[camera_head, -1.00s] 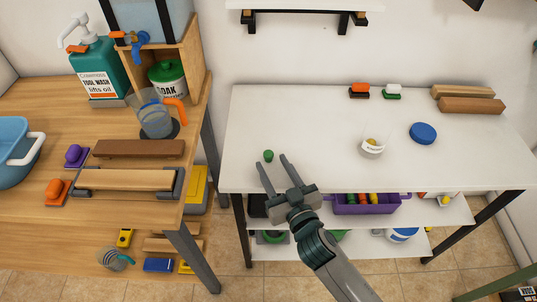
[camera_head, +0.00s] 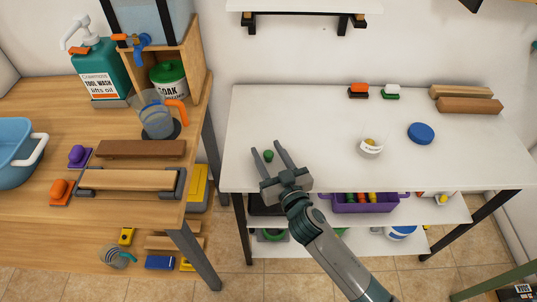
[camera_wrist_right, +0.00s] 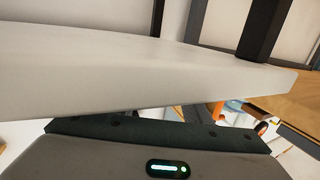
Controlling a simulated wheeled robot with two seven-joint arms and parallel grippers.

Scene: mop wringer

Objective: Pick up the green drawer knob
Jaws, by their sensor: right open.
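The green drawer knob (camera_head: 268,155) is a small round piece on the white table (camera_head: 320,135), near its left front part. My right gripper (camera_head: 266,147) is open, its two fingers pointing toward the back of the table. In the head view the knob shows between the fingers, nearer the left one. I see no contact, and the height of the fingers over the table is hard to tell. The knob does not show in the right wrist view, where a pale slab fills much of the picture. My left gripper is not in view.
A small white jar (camera_head: 371,146) and a blue lid (camera_head: 422,133) stand to the right. A purple bin (camera_head: 365,205) sits on the shelf below. A wooden bench (camera_head: 60,130) stands left, across a gap.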

